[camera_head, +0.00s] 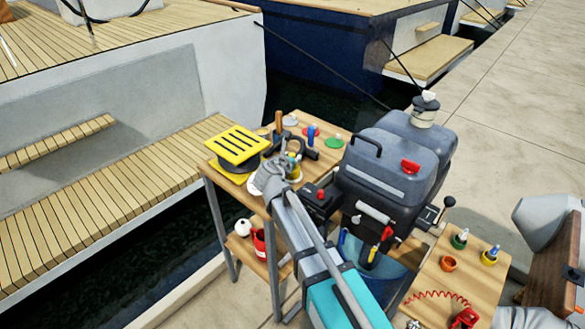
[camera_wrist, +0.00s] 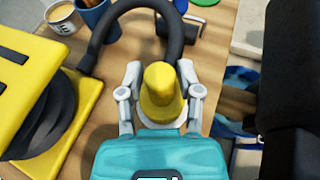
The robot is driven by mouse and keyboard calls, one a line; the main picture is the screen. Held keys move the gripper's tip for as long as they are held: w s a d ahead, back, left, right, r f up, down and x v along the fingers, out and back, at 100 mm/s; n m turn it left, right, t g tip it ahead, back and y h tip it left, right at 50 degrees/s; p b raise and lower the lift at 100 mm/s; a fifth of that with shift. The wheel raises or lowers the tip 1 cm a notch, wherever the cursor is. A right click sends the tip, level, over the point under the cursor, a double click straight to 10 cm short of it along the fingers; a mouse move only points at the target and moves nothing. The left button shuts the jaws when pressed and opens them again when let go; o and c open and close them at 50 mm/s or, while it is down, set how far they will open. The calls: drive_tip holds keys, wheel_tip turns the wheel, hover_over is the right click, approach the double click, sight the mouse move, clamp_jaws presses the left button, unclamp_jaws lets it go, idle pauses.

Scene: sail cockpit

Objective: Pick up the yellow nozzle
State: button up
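In the wrist view the yellow nozzle (camera_wrist: 160,92) is a rounded, tapering piece between the two grey fingers of my gripper (camera_wrist: 160,74). The fingers are drawn in close to its left and right sides, and the nozzle fills the gap between them. In the head view my gripper (camera_head: 276,172) is over the wooden table among small items. The nozzle is hard to make out there.
A yellow slotted block (camera_head: 238,146) lies left of my gripper. Beside it, the wrist view shows a dark curved hose or handle (camera_wrist: 140,8), a blue cup (camera_wrist: 97,18) and a beige-filled cup (camera_wrist: 62,16). A large dark grey motor (camera_head: 392,170) stands close on the right.

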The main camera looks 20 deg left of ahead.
clamp_jaws()
drive_tip(key=shift+r, duration=0.1)
wheel_tip(320, 180, up, 3)
drive_tip(key=p, duration=0.3)
drive_tip(key=s+d+r+p, duration=0.8)
drive_tip(key=s+r+p, duration=0.1)
drive_tip(key=s+p, duration=0.1)
drive_tip(key=shift+s+d+r, duration=0.25)
drive_tip(key=shift+s+r, duration=0.15)
drive_tip(key=shift+s, duration=0.2)
idle(0.5)
